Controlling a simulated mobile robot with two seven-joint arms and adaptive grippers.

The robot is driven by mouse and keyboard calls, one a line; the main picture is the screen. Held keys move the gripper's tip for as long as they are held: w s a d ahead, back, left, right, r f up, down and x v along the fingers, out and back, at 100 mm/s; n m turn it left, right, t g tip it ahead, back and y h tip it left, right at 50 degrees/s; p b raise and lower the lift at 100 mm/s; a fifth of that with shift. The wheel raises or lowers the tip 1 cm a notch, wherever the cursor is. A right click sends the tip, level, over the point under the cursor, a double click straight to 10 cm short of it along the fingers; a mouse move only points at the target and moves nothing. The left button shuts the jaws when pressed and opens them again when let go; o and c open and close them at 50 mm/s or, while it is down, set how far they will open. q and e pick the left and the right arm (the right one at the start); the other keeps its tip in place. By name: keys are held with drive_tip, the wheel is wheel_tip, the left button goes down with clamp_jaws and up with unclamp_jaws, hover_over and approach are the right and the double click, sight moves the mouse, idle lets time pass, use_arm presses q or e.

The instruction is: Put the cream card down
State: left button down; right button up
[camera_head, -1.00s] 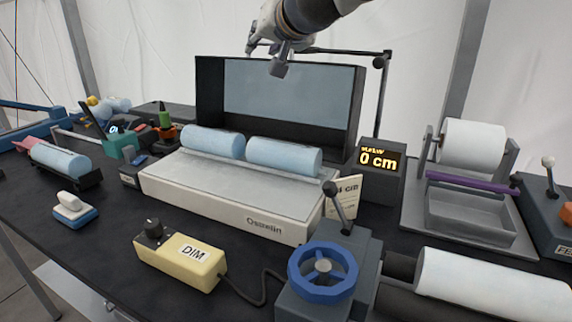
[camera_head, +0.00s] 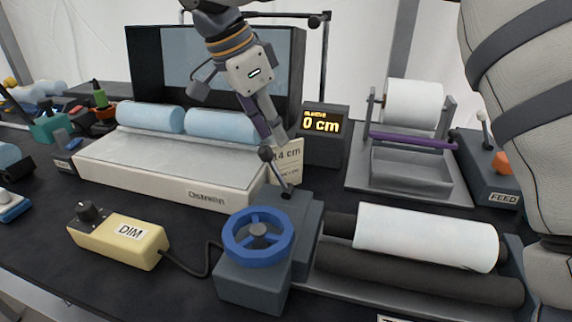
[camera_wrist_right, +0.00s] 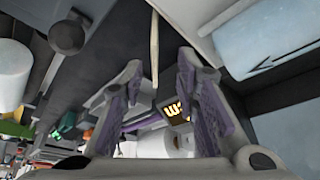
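My right gripper (camera_head: 277,135) points down at the card's top edge. In the right wrist view the card (camera_wrist_right: 154,45) shows edge-on as a thin cream strip, in line with the gap between the purple-padded fingers (camera_wrist_right: 158,95). The fingers are apart, with clear space on both sides of the strip. The card's lower part is partly hidden by the lever. My left gripper is out of view.
The display (camera_head: 323,135) reading "0 cm" stands just behind and right of the card. The lever (camera_head: 275,168) and blue wheel (camera_head: 258,236) are close in front. Two blue rolls (camera_head: 220,126) lie on the box. A yellow DIM box (camera_head: 118,241) sits front left.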

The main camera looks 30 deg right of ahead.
sight(286, 148)
drive_tip(key=x, duration=0.5)
drive_tip(key=shift+s+d+f, duration=0.1)
drive_tip(key=shift+s+d, duration=0.15)
drive_tip(key=shift+s, duration=0.05)
clamp_jaws()
